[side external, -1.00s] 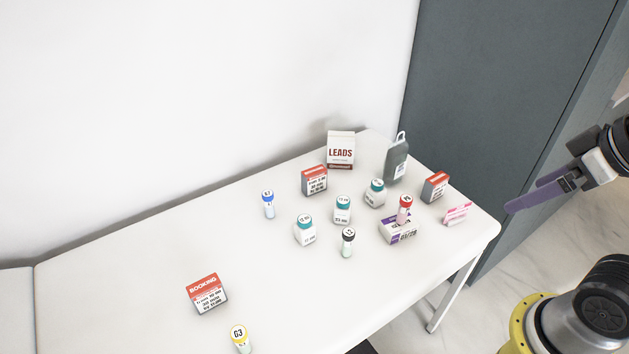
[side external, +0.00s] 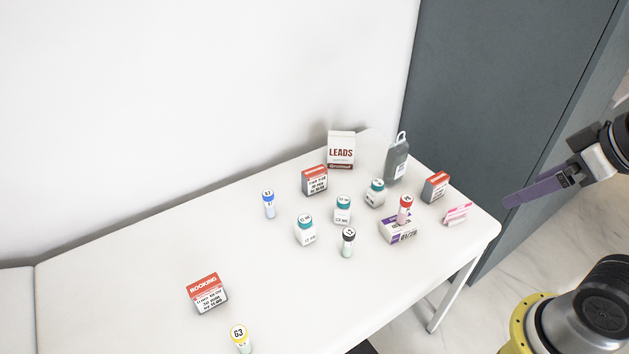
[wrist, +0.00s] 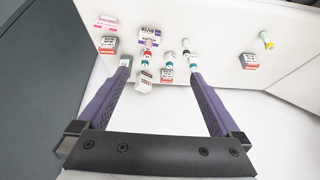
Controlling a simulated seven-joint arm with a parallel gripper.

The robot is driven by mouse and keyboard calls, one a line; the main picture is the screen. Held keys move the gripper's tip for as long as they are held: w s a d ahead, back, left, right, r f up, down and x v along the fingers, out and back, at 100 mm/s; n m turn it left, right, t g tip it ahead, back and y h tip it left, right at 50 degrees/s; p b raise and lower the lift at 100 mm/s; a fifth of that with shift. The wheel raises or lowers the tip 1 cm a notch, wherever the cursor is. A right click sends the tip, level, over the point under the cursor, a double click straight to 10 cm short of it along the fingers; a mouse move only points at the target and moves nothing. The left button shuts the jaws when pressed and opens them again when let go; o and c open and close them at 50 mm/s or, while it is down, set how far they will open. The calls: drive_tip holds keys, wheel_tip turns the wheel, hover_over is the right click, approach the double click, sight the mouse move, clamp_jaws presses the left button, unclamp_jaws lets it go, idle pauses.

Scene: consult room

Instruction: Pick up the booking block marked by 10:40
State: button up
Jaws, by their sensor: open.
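Three grey booking blocks with red tops and white printed fronts are on the white table. One (side external: 206,294) is at the front left, one (side external: 314,180) is near the back wall, and one (side external: 435,187) is near the right end. The print is too small to tell which is marked by 10:40. In the wrist view they show at right (wrist: 249,61), centre (wrist: 167,75) and left (wrist: 109,44). My gripper (side external: 508,201) is open and empty, off the table's right end. Its fingers spread wide in the wrist view (wrist: 160,62).
A white LEADS box (side external: 340,150), grey bottle (side external: 397,158), teal-capped jars (side external: 305,231), small capped vials (side external: 348,242), a purple-white box (side external: 398,231) and a pink item (side external: 458,213) crowd the right half. A yellow-capped vial (side external: 240,338) is near the front-left block. The table's left part is clear.

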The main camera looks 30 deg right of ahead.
drive_tip(key=w+r+m+t, duration=0.1)
drive_tip(key=w+r, duration=0.4)
drive_tip(key=w, duration=0.4)
drive_tip(key=w+r+t, duration=0.1)
drive_tip(key=w+r, duration=0.5)
drive_tip(key=w, duration=0.3)
drive_tip(key=g, duration=0.3)
hover_over(316, 172)
drive_tip(key=s, duration=0.4)
wheel_tip(316, 172, down, 32)
drive_tip(key=shift+n, duration=0.3)
drive_tip(key=x, duration=0.7)
drive_tip(key=shift+s+f, duration=0.15)
drive_tip(key=shift+s, duration=0.1)
drive_tip(key=shift+x, duration=3.2)
drive_tip(key=shift+s+f, duration=0.1)
drive_tip(key=shift+s, duration=0.05)
